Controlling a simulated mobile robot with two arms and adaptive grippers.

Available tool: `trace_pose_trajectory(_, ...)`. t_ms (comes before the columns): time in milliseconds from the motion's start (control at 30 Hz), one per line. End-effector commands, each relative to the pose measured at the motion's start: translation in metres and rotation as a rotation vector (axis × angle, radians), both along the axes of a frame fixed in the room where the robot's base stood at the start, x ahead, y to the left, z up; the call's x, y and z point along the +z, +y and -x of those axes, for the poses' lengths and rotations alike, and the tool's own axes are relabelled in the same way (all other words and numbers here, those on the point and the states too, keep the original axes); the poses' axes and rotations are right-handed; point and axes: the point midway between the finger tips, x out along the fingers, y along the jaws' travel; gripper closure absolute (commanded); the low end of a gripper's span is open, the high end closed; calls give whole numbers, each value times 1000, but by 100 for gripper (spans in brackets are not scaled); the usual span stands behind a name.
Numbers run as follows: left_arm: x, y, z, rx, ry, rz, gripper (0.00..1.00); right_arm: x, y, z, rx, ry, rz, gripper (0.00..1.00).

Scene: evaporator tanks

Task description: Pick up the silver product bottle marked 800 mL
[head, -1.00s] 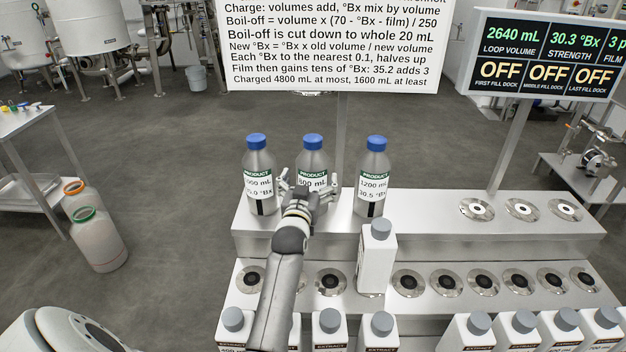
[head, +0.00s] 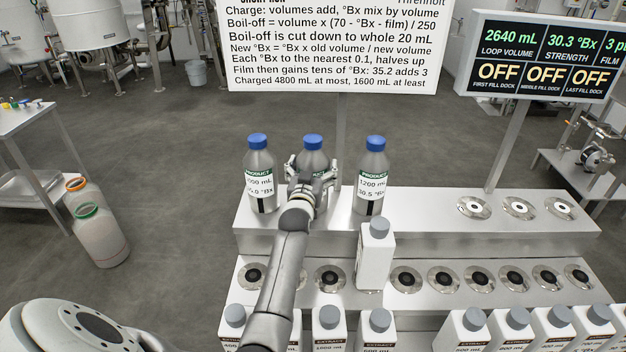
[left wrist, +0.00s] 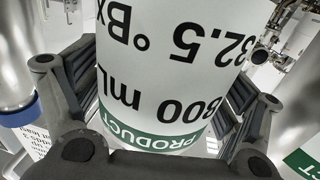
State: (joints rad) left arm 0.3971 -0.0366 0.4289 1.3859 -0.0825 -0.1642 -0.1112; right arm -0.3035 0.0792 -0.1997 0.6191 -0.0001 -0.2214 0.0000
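The product bottle marked 800 mL (head: 312,160) stands on the upper shelf, between two similar bottles. It is silver-grey with a blue cap. In the left wrist view its upside-down label (left wrist: 165,75) reads 800 mL and 32.5 °Bx. My left gripper (head: 312,178) has one finger on each side of this bottle. In the left wrist view both ridged finger pads lie close against the bottle's sides and seem to touch it. The bottle is upright. Its lower front is hidden behind my gripper in the head view. My right gripper is not seen.
A product bottle (head: 260,175) with a partly blurred label stands left of it, and one marked 1200 mL (head: 372,178) right. A white, grey-capped bottle (head: 375,255) stands in front on the lower step. More extract bottles line the front.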

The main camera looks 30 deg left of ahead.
Motion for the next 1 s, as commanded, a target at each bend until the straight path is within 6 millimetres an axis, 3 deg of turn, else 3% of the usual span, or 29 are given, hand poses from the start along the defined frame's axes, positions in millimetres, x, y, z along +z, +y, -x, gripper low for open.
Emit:
trace_pose_trajectory(33, 0, 0, 0, 0, 0, 0, 23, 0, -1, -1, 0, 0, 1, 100)
trace_pose_trajectory(233, 1, 0, 0, 0, -1, 0, 46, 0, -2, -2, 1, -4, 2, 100)
trace_pose_trajectory(667, 8, 0, 0, 0, -4, -2, 46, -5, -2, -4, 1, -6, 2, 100)
trace_pose_trajectory(833, 29, 0, 0, 0, -9, -3, 46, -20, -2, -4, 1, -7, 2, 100)
trace_pose_trajectory(1000, 54, -2, 21, 1, -5, -3, 46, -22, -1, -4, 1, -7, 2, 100)
